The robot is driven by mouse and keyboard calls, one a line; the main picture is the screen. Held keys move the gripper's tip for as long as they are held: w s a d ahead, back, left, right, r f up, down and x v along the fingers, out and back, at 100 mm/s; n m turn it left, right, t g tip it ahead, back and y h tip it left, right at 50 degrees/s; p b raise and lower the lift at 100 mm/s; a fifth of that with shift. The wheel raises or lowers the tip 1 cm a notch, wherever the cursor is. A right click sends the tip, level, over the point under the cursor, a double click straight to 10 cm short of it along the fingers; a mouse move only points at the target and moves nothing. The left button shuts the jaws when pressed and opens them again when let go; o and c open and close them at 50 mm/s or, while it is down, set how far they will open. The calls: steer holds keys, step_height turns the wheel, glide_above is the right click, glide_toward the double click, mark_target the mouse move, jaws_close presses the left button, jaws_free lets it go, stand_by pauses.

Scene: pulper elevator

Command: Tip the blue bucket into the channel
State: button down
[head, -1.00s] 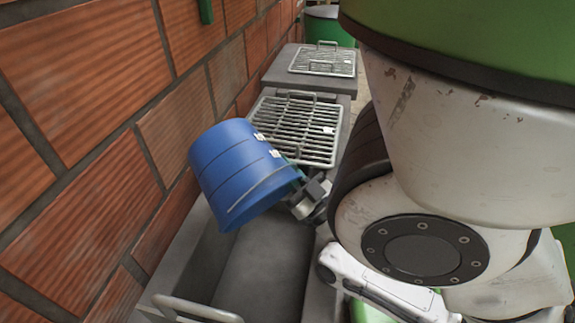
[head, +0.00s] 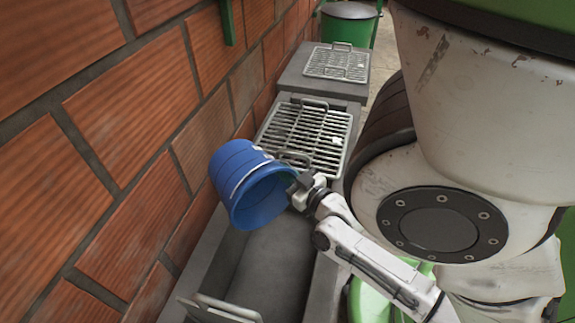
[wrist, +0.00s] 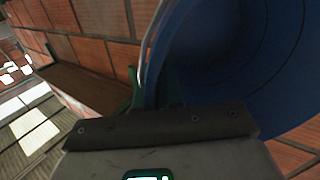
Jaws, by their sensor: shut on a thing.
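The blue bucket (head: 240,172) is held in the air above the grey channel (head: 270,262), near the brick wall. It is tilted on its side, with its open mouth turned down toward the channel and the viewer. My gripper (head: 298,184) is shut on the bucket at its right side. In the wrist view the bucket (wrist: 235,60) fills the upper right and its dark inside shows, with no contents I can make out. My gripper's jaws (wrist: 165,100) are at the bucket's rim, partly hidden by the gripper body. The channel is open and looks empty where it is visible.
A metal grate (head: 308,135) covers the channel just beyond the bucket, and a second grate (head: 338,65) lies farther back. Another grate with a handle (head: 215,310) is at the near end. The brick wall (head: 110,120) stands close on the left. A green bin (head: 348,25) stands behind.

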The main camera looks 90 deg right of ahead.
steer(key=shift+w+d+r+g+y+p, duration=0.45)
steer(key=shift+d+r+y+p, duration=0.25)
steer(key=shift+p, duration=2)
steer(key=shift+w+d+r+g+y+p, duration=0.45)
steer(key=shift+d+r+y+p, duration=0.15)
steer(key=shift+p, duration=2.1)
steer(key=f+g+y+p, duration=0.1)
steer(key=g+y+p, duration=0.2)
steer(key=y+p, duration=0.1)
steer(key=w+d+f+m+g+y+p, duration=0.1)
steer(key=f+g+y+p, duration=0.1)
steer(key=g+y+p, duration=0.1)
steer(key=d+f+g+y+p, duration=0.1)
steer(key=f+g+y+p, duration=0.1)
steer(key=y+p, duration=0.2)
steer(key=shift+w+d+f+g+y+p, duration=0.15)
steer(key=shift+w+g+y+p, duration=0.15)
steer(key=shift+g, duration=0.1)
